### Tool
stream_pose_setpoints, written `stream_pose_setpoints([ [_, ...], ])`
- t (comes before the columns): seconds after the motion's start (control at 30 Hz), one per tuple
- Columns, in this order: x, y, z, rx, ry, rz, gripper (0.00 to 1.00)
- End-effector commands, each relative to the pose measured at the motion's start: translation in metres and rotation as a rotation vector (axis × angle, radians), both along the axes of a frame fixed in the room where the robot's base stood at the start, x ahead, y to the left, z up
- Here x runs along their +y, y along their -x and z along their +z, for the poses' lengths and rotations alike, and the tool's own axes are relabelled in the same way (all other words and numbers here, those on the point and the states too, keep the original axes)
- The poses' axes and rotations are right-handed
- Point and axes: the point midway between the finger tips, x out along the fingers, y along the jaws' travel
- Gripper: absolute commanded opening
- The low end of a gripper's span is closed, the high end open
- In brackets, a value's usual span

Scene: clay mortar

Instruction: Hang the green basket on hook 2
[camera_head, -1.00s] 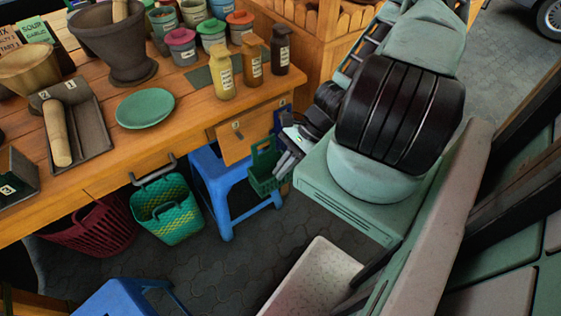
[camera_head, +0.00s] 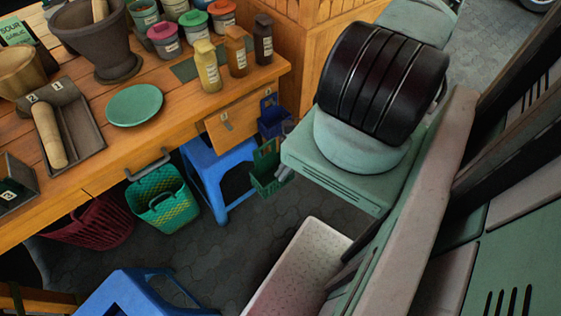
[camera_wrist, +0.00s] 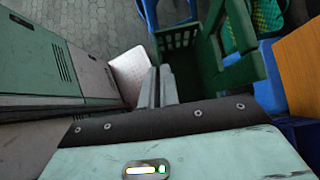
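The dark green basket (camera_head: 266,172) is in the air near the table's right corner, in front of the blue stool. It is large and tilted in the wrist view (camera_wrist: 205,62), right beside my fingertips. My gripper (camera_wrist: 160,85) has its two grey fingers close together at the basket's left side and appears shut on it; the exact contact is hidden. In the head view my arm hides most of the gripper. No hook marked 2 is clearly readable; a grey bar-like hook (camera_head: 148,165) juts from the table's front edge.
A teal woven basket (camera_head: 160,203) and a dark red basket (camera_head: 95,222) are below the table (camera_head: 165,135). A blue basket (camera_head: 272,121) is at its right end. Blue stools (camera_head: 215,170) stand on the floor. Jars, bottles and a mortar (camera_head: 105,45) crowd the tabletop.

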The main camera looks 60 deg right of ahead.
Motion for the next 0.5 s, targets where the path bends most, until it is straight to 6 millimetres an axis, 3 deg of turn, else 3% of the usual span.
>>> stream_pose_setpoints([
  [0.5,0.009,0.028,0.002,-0.001,-0.003,-0.001,0.0],
])
